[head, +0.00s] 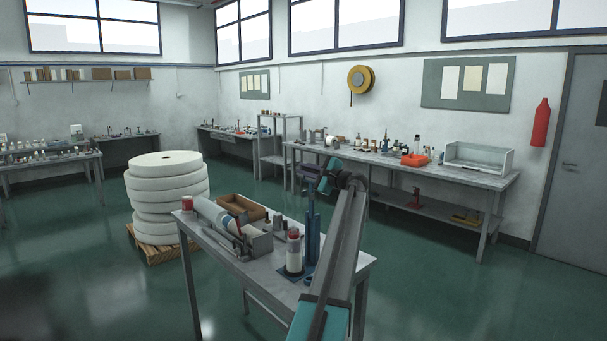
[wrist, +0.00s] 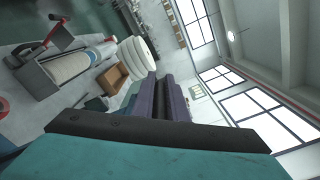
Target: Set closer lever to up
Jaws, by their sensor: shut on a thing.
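The closer (head: 312,238) is a blue upright stand on the front table in the head view. A white cup with a red top (head: 294,254) stands at its foot, on the left. My gripper (head: 308,170) is at the top of the stand, where the closer lever is. In the wrist view my gripper's purple fingers (wrist: 166,98) are close together, shut on the lever. The lever itself is hidden by the fingers, so its angle cannot be made out.
The grey table (head: 345,262) also carries a forming machine (head: 228,228) with a white roll and a red part, and a brown open box (head: 241,206). A stack of white rolls (head: 166,192) stands on a pallet behind. A long workbench (head: 470,183) lines the wall.

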